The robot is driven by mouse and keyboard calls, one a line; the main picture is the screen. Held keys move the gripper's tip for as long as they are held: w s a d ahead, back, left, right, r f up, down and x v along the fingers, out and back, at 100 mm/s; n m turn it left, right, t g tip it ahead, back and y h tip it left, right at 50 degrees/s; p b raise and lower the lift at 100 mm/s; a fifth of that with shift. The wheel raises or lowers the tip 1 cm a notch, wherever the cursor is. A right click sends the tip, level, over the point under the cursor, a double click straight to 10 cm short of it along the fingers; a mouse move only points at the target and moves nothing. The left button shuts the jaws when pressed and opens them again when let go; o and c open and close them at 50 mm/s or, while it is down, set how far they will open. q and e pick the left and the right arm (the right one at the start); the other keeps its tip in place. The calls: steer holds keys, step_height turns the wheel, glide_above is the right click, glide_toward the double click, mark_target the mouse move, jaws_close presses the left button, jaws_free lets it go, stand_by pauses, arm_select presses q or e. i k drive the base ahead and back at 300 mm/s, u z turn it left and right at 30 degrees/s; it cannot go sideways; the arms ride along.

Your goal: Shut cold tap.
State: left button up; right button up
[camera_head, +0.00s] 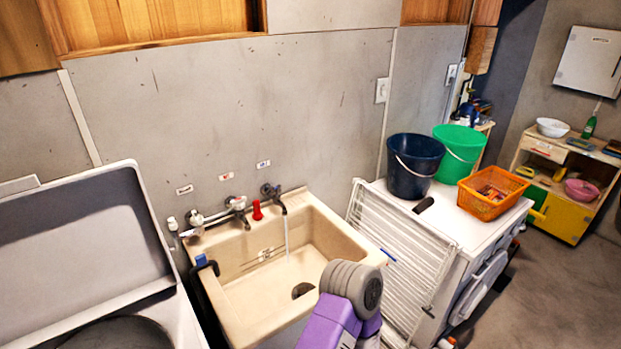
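A cream sink (230,277) stands against the grey wall. Several taps sit in a row above its back edge, under small wall labels too small to read. The rightmost, dark tap (271,191) has a label (263,164) with a bluish mark above it, so it looks like the cold tap. A thin stream of water (286,235) falls from its spout into the sink. Another tap (236,203), with a pale handle, is left of it, below a label with a reddish mark (226,176). A purple and grey link of my arm covers the sink's front right. Neither gripper shows.
A small red object (257,210) stands between these taps. A white folding rack (402,245) leans right of the sink. A white machine (465,225) holds a dark bucket (410,168), a green bucket (458,153) and an orange basket (492,194). An open-lidded washer (85,240) is left.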

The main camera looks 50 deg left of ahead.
mark_target(276, 190)
steer(key=i, duration=1.8)
steer(key=u, duration=3.55)
